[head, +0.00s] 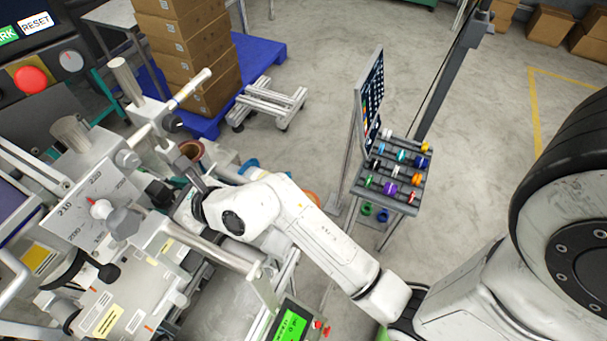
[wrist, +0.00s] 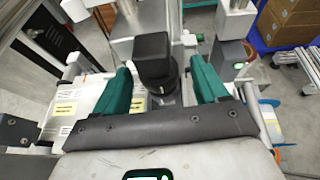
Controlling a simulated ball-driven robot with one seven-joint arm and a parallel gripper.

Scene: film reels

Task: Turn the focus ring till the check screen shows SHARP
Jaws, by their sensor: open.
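My gripper (wrist: 160,72) is open. Its two green fingers stand on either side of a black square-topped knob on a dark round stem (wrist: 153,55), with a visible gap on each side. I cannot tell whether this knob is the focus ring. In the head view my gripper (head: 186,176) is at the machine's right side, and its fingertips are largely hidden by the arm and machine parts. A small green-lit screen (head: 291,323) stands at the bottom of the head view. Its text is too small to read, and I cannot tell whether it is the check screen.
A pale scale plate (head: 92,207) with numbers and a red pointer is on the machine at left. A control panel with a red button (head: 30,80) is at upper left. Stacked cartons (head: 185,45) stand on a blue pallet. A rack of colourful reels (head: 398,172) stands right of my arm.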

